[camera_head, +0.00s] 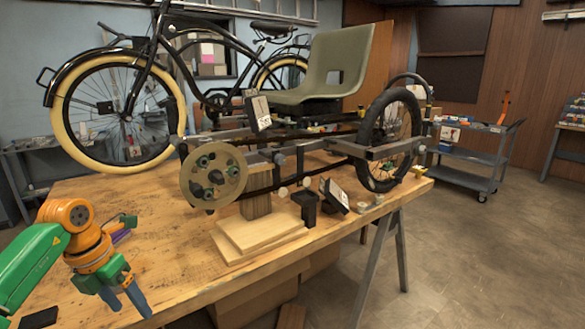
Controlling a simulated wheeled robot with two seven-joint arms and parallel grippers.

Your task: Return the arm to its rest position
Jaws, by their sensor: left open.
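My left gripper (126,303) is at the lower left of the head view. Its two blue-grey fingers point down and are apart, with nothing between them. The green and orange arm comes in from the left edge. It is over the near left part of the wooden workbench (160,240). The trike frame (270,165) stands on the bench to the right, well apart from the gripper. Its green-grey seat (328,65), black-tyred wheel (389,140) and round drive disc (213,176) show. My right gripper is not in view.
A purple and green tool (122,232) lies behind the gripper. A dark flat object (38,318) lies at the lower left. Wooden blocks (255,235) and a black block (306,207) sit below the frame. A cruiser bicycle (118,100) stands behind. A grey cart (465,160) is at the right.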

